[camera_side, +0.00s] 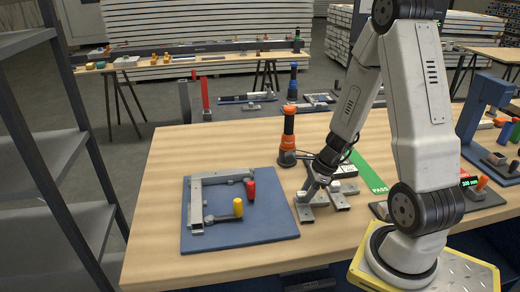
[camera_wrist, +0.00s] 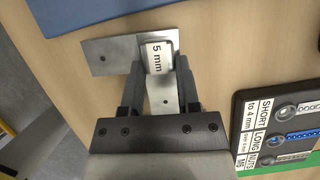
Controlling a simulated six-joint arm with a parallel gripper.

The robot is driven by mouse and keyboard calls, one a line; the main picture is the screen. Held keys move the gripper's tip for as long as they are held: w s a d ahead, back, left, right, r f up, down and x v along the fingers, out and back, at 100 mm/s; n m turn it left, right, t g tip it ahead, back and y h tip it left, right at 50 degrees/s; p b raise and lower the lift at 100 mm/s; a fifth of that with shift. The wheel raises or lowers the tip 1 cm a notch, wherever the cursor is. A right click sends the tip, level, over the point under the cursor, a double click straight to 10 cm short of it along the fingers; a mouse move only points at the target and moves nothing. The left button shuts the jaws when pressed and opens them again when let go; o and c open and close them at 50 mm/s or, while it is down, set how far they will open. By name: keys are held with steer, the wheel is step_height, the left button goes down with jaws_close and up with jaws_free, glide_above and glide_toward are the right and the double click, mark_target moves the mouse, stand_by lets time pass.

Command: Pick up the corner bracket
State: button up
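The corner bracket (camera_wrist: 103,57) is a flat grey metal piece with plates at right angles and a raised block labelled "5 mm" (camera_wrist: 159,57). In the side view, the grey metal pieces (camera_side: 342,204) lie on the wooden table right of the blue mat. My gripper (camera_wrist: 160,65) points down, with one finger on each side of the raised block. The fingers are very close to its sides; I cannot tell whether they touch it. In the side view my gripper (camera_side: 316,186) is low over these pieces. The fingers hide part of the bracket.
A blue mat (camera_side: 262,236) holds a grey frame (camera_side: 196,205), a red-handled clamp (camera_side: 250,191) and a yellow-handled one (camera_side: 238,207). An orange and black tool (camera_side: 288,135) stands behind. A dark labelled fastener tray (camera_wrist: 240,130) is at right. The table's left front is clear.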

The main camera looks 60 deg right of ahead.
jaws_close()
steer(key=shift+r, duration=0.1)
step_height(320, 180, up, 10)
stand_by(0.8)
steer(key=shift+w, duration=0.1)
stand_by(0.5)
